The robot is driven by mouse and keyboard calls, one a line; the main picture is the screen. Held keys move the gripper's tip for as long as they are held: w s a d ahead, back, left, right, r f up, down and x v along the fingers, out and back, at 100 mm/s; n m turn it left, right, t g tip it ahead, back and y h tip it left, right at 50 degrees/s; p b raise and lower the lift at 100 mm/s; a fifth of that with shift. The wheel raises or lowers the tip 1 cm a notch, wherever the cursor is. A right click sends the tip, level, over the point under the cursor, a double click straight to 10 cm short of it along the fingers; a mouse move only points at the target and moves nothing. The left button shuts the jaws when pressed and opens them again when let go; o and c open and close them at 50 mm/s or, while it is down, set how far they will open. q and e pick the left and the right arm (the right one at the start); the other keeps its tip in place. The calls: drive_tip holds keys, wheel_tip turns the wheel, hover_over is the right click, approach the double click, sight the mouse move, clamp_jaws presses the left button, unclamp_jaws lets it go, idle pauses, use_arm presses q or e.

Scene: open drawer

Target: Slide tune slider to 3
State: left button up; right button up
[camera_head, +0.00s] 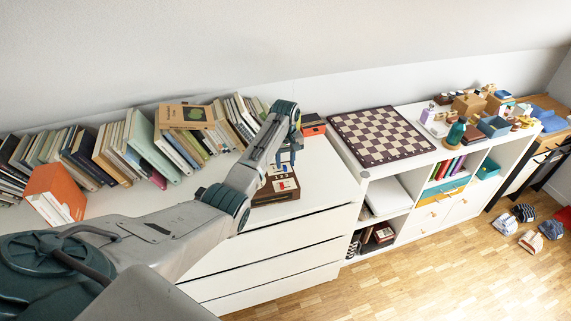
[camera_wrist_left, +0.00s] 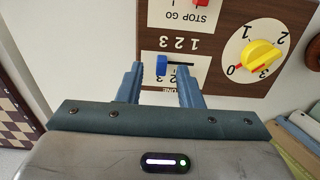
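A brown busy board (camera_head: 276,190) lies on the white dresser below my left gripper (camera_head: 288,160) in the head view. In the left wrist view the board (camera_wrist_left: 222,70) shows upside down. Its tune slider, a blue knob (camera_wrist_left: 162,66), sits near the left end of a dark slot, beside a row of upside-down digits 1, 2, 3. I cannot tell for sure which digit it lines up with. My left gripper (camera_wrist_left: 162,84) is open, its two fingers apart on either side of the blue knob. Contact is not clear. My right gripper is not in view.
The board also carries a yellow dial (camera_wrist_left: 260,55) and a red switch (camera_wrist_left: 201,2). Books (camera_head: 130,147) line the wall on the left. A red-and-black box (camera_head: 312,125) and a chessboard (camera_head: 380,135) are to the right. Bare dresser top surrounds the board.

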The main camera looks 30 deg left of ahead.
sight(286, 167)
use_arm(q)
wheel_tip(286, 167, up, 9)
drive_tip(key=b, duration=0.2)
drive_tip(key=shift+r, duration=0.2)
drive_tip(key=shift+d, duration=0.1)
